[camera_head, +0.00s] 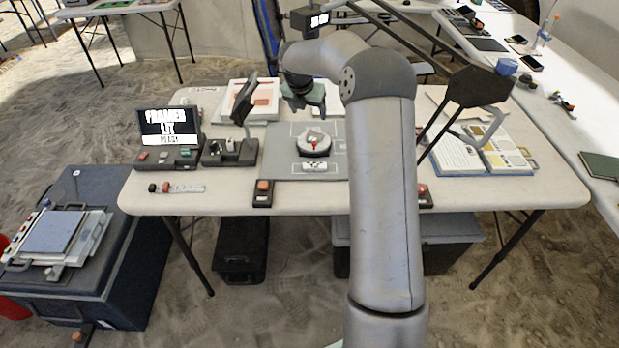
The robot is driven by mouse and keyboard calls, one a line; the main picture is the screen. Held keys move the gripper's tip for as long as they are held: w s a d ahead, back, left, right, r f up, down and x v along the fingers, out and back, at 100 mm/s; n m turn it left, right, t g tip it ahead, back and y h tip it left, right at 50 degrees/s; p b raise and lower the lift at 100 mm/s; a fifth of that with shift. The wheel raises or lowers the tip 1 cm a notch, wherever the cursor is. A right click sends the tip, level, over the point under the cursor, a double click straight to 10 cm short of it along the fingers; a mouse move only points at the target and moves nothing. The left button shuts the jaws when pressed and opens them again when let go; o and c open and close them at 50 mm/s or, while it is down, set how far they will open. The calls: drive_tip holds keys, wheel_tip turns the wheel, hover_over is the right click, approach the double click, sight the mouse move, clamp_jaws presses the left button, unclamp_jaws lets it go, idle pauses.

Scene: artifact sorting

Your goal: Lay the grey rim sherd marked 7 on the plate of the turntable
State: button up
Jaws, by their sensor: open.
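The turntable (314,147) stands on a grey mat in the middle of the table. Its round pale plate has a small red spot near its centre; I cannot tell what the spot is. My gripper (298,104) is above the back of the table, behind the turntable and a little to its left. It is open, small and dark in this view. A grey-green piece (317,96) shows right beside it; I cannot tell whether this is the sherd or whether the gripper touches it. No number 7 can be read anywhere.
A small screen (168,127) and a dark lamp stand (229,152) are left of the grey mat (279,159). An open book (487,150) lies right. My arm hides part of the table's middle right.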

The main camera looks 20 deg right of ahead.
drive_tip(key=s+a+r+m+g, duration=0.1)
drive_tip(key=s+a+r+m, duration=0.2)
drive_tip(key=s+a+m, duration=0.5)
drive_tip(key=s+a+r+m, duration=0.3)
drive_tip(key=s+a+m, duration=0.15)
drive_tip(key=s, duration=0.75)
drive_tip(key=s+a+f+m+g+y, duration=0.1)
drive_tip(key=s+a+f+m, duration=0.1)
drive_tip(key=s+m, duration=0.5)
drive_tip(key=s+a+f+m+y, duration=0.2)
drive_tip(key=s+a+m, duration=0.2)
drive_tip(key=s, duration=1.3)
drive_tip(key=m, duration=0.3)
drive_tip(key=shift+g, duration=0.4)
